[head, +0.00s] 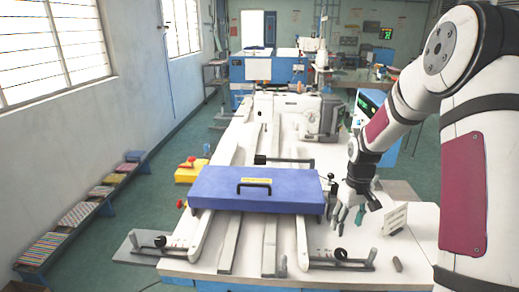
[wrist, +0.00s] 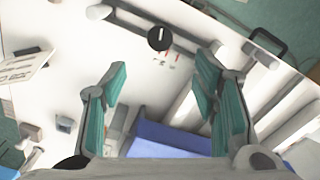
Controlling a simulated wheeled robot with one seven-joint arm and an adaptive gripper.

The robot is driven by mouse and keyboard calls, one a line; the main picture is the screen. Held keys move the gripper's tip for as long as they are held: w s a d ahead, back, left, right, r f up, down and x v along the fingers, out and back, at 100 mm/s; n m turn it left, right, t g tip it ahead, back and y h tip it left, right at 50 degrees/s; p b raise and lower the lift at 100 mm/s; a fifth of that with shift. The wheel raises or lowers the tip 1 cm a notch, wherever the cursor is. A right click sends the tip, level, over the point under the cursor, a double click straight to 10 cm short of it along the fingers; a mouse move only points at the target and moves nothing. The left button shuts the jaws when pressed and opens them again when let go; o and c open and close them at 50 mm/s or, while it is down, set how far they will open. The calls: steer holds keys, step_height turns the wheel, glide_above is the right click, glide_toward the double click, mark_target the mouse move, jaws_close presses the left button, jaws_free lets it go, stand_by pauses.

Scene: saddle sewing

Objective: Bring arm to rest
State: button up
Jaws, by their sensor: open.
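My gripper (head: 348,213) is at the right of the head view, pointing down above the white table top (head: 415,257), to the right of the blue cover with a black handle (head: 225,190). In the wrist view my gripper (wrist: 160,95) shows its two green-padded fingers spread wide apart with nothing between them. The blue cover also shows in the wrist view (wrist: 165,143), low between the fingers. My arm comes in from the right edge of the head view.
A white card with print (head: 395,220) stands on the table right of my gripper. A sewing machine (head: 290,108) is at the back of the table. Floor is clear at left, beside a low bench (head: 75,213).

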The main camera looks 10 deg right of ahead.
steer(key=s+a+r+t, duration=0.1)
steer(key=s+a+r, duration=0.25)
steer(key=r, duration=0.25)
steer(key=s+a+r+t+h, duration=0.1)
steer(key=s+a+r, duration=0.1)
steer(key=a+r, duration=0.35)
steer(key=s+a+r+t, duration=0.1)
steer(key=s+a+r, duration=0.15)
steer(key=r, duration=0.55)
steer(key=s+a+r+t, duration=0.1)
steer(key=s+a+r, duration=0.1)
steer(key=s, duration=0.5)
steer(key=s+a+r+m+t+y+b, duration=0.1)
steer(key=s+a+r, duration=0.2)
steer(key=s, duration=0.5)
steer(key=shift+a+m+t, duration=0.3)
steer(key=shift+a, duration=0.5)
